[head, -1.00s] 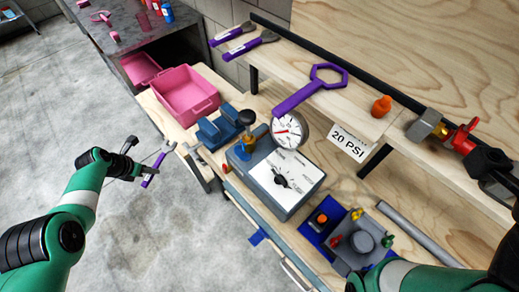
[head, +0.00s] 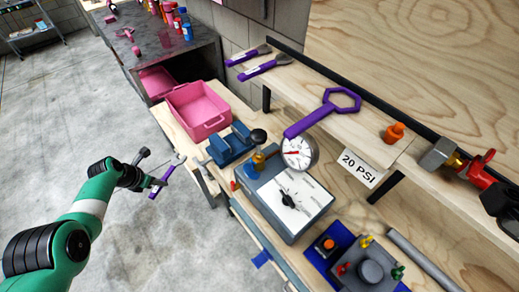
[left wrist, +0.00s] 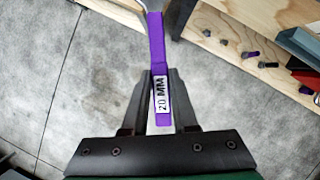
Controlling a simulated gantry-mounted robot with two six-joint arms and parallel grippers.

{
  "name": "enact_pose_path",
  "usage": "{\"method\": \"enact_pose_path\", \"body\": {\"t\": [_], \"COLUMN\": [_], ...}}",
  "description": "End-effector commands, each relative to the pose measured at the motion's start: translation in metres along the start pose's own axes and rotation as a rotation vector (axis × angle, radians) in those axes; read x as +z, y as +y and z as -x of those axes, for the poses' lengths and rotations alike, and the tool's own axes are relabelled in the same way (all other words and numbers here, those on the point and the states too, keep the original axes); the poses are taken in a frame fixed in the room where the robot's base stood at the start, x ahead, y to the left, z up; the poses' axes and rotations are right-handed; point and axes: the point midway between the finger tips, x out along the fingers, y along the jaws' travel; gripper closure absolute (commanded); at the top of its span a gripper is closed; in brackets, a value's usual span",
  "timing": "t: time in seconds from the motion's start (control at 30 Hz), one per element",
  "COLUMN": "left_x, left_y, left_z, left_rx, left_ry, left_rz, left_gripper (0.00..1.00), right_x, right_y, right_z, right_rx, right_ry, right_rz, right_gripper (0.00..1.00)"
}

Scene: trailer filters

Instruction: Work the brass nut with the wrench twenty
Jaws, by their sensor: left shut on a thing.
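My left gripper (head: 150,178) is shut on a wrench with a purple handle (head: 158,187), held over the floor left of the bench. In the left wrist view the wrench handle (left wrist: 157,40) stands between the fingers (left wrist: 160,100) and bears a "20 MM" label. Its head runs out of the top of that view. A brass-coloured fitting (head: 453,161) sits between a grey block and a red valve (head: 477,168) at the right. Another brass-coloured part (head: 259,160) stands on the gauge box. I cannot tell which one is the nut. My right gripper is out of view.
The gauge box (head: 284,208) with a round dial (head: 299,153) stands on the bench. A pink bin (head: 198,111) is at its far end. A large purple ring wrench (head: 322,113), an orange part (head: 394,133) and a "20 PSI" sign (head: 362,168) are on the shelf. Open floor lies left.

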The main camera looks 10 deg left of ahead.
Motion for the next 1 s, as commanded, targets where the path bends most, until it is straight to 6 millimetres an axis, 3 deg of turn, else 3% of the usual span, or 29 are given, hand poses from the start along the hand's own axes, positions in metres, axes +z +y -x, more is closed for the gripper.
{"method": "enact_pose_path", "body": {"t": [0.17,0.27,1.0], "left_x": [0.008,0.017,0.123], "left_y": [0.0,0.0,0.0], "left_z": [0.017,0.04,0.297], "left_rx": [0.001,0.001,0.0], "left_ry": [-0.001,-0.001,-0.001], "left_rz": [0.0,0.0,0.0], "left_gripper": [1.0,1.0,1.0], "right_x": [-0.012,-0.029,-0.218], "right_y": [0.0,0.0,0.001], "right_z": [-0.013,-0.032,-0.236], "right_rx": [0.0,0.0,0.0], "right_ry": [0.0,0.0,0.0], "right_rz": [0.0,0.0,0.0], "right_gripper": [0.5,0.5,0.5]}}
